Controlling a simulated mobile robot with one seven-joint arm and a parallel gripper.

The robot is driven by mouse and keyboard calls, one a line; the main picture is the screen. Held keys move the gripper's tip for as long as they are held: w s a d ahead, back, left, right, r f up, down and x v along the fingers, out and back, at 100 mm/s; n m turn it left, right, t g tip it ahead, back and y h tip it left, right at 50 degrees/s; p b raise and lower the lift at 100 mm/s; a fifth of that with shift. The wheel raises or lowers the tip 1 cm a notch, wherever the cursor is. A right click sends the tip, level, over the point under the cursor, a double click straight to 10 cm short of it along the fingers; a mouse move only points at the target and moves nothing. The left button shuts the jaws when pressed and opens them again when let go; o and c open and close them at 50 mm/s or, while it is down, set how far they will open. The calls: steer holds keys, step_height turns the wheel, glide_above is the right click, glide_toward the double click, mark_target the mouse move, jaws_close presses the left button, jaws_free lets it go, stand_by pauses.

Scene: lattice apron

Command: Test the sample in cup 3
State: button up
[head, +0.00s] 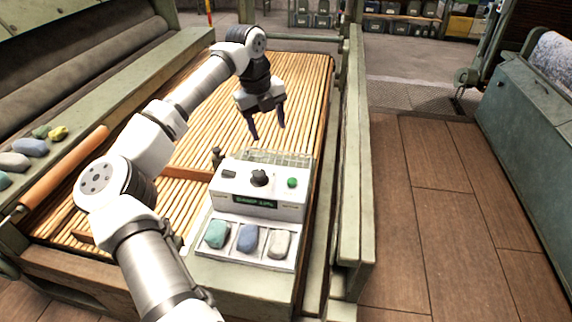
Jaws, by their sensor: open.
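A white tester box (260,206) with a dark green label stands on the slatted bed. It has a black knob (260,178) on top, a green button (292,183) to the right and a small dark slot to the left. In front of it a white tray (230,257) holds three samples in a row: a teal one (216,234), a blue one (248,238) and a whitish one (279,243). I cannot read any cup numbers. My gripper (268,132) is open and empty, pointing down above the slats behind the box, apart from it.
A wire rack (278,157) stands directly behind the box. A green rail (354,170) runs along the right side of the bed. The wooden floor at right is clear.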

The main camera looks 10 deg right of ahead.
mark_target(259, 172)
steer(key=a+f+p, duration=0.1)
steer(key=f, duration=0.4)
steer(key=a+f+y+p, duration=0.1)
steer(key=f, duration=0.4)
steer(key=a+f+n+y, duration=0.1)
steer(key=f, duration=0.4)
steer(key=shift+w+p, duration=0.25)
steer(key=shift+p, duration=0.15)
steer(key=c, duration=1)
